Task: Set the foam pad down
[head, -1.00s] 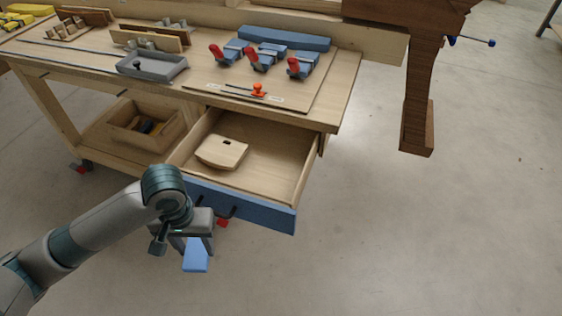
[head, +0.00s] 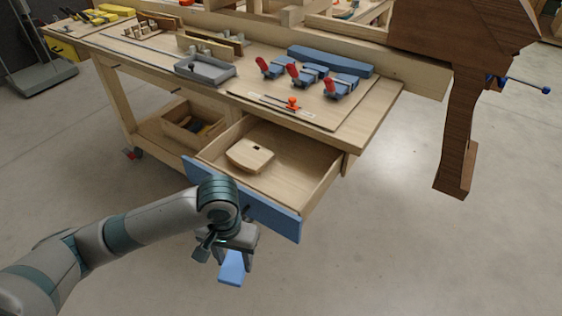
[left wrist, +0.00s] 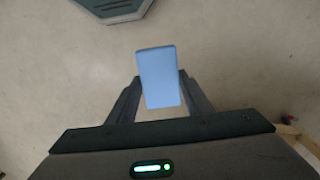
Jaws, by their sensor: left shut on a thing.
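The foam pad (head: 231,268) is a flat light-blue block. My left gripper (head: 236,256) is shut on it and holds it in front of the open drawer, below the blue drawer front. In the left wrist view the pad (left wrist: 160,78) sits between the two fingers of the left gripper (left wrist: 160,98), with bare floor behind it. My right gripper is not in view.
The open drawer (head: 300,180) holds a pale wooden piece (head: 250,156) with a slot. The bench top (head: 375,110) carries red-handled blue clamps (head: 308,76), a grey tray (head: 205,70) and a blue bar (head: 330,60). A dark wooden form (head: 455,120) stands right. Floor at the right is clear.

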